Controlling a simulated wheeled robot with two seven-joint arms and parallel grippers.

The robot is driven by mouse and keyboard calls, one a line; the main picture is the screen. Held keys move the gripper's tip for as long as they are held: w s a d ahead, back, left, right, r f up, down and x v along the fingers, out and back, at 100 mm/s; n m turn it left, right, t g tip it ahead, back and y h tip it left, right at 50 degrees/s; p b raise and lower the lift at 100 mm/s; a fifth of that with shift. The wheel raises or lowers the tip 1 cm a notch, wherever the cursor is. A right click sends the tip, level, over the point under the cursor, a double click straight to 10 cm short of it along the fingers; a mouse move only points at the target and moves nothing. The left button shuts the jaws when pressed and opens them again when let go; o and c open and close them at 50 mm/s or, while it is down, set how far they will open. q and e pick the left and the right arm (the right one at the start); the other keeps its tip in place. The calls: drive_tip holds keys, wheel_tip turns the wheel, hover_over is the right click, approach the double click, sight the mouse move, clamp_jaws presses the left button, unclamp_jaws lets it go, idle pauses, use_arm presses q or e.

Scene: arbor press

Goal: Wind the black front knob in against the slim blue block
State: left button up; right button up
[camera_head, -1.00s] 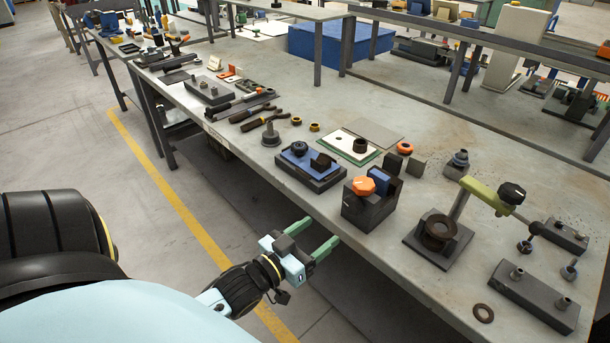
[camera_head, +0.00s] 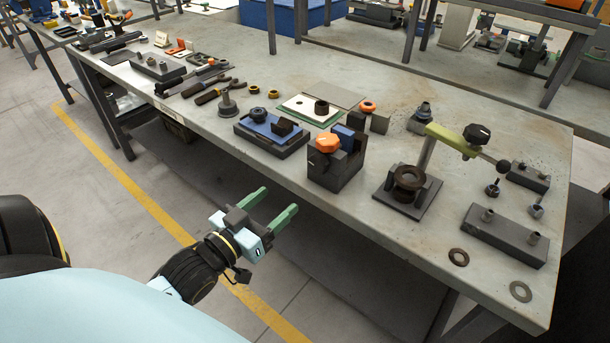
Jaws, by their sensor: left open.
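A dark vise-like block (camera_head: 337,177) near the bench's front edge carries an orange knob (camera_head: 328,143) and a slim blue block (camera_head: 344,136) behind it. To its left, a dark fixture with a blue plate (camera_head: 268,134) carries a black knob (camera_head: 258,114) and a small dark block (camera_head: 284,127). I cannot tell whether another black knob is on the vise's front. My left gripper (camera_head: 271,207) is open and empty, with green fingers spread. It appears in front of the bench edge, apart from both fixtures. My right gripper is not in view.
Right of the vise stands a press with a green arm (camera_head: 453,138) and a dark ring-topped base (camera_head: 406,190). A long dark block (camera_head: 504,235) and two washers (camera_head: 458,257) lie at the right. Hand tools (camera_head: 212,91) lie to the left. The floor before the bench is clear.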

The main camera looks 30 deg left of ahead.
sight(315, 167)
use_arm(q)
drive_tip(key=w, duration=0.8)
drive_tip(key=w+d+b, duration=0.1)
drive_tip(key=w, duration=0.3)
drive_tip(key=shift+w, duration=0.6)
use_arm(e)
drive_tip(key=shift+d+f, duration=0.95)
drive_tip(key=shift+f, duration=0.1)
